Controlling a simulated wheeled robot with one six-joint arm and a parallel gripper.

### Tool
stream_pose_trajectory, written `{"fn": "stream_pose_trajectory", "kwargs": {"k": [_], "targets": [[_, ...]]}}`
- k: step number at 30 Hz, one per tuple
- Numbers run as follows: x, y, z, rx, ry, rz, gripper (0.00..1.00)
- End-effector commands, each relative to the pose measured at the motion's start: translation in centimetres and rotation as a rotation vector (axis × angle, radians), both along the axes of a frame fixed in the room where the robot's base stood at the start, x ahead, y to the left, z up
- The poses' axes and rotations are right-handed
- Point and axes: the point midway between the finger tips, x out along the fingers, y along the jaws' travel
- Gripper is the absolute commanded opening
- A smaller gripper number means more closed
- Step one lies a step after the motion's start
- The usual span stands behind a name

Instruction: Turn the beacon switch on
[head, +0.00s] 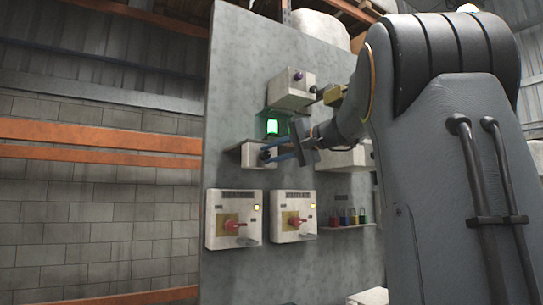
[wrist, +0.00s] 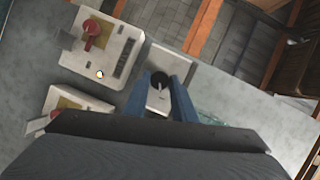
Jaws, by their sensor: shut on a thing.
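The beacon (head: 272,126) glows green on the grey panel in the head view. Below it is a small pale switch box (head: 247,156); it also shows in the wrist view (wrist: 185,68). My gripper (head: 266,154) reaches it from the right with its blue fingers. In the wrist view my gripper (wrist: 169,87) is shut on the round dark switch knob (wrist: 159,78) on the box face. The fingers partly hide the knob and box, and I cannot read the knob's exact angle.
Two pale boxes with red handles, a left one (head: 233,219) and a right one (head: 293,216), are below. Another box (head: 291,90) is above the beacon. My arm covers the right side of the head view.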

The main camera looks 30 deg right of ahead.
Motion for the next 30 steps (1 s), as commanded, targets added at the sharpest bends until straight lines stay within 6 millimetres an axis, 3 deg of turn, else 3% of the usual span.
{"fn": "stream_pose_trajectory", "kwargs": {"k": [10,11,14,23,30], "targets": [[0.0,-0.1,-0.1,0.004,0.003,-0.001,0.02],[0.0,-0.1,-0.1,0.004,0.003,-0.001,0.26],[0.0,-0.1,-0.1,0.004,0.003,-0.001,0.42],[-0.1,-0.1,0.0,0.003,0.001,0.000,0.42],[-2.7,-1.3,0.3,0.002,0.000,-0.004,0.42]]}}
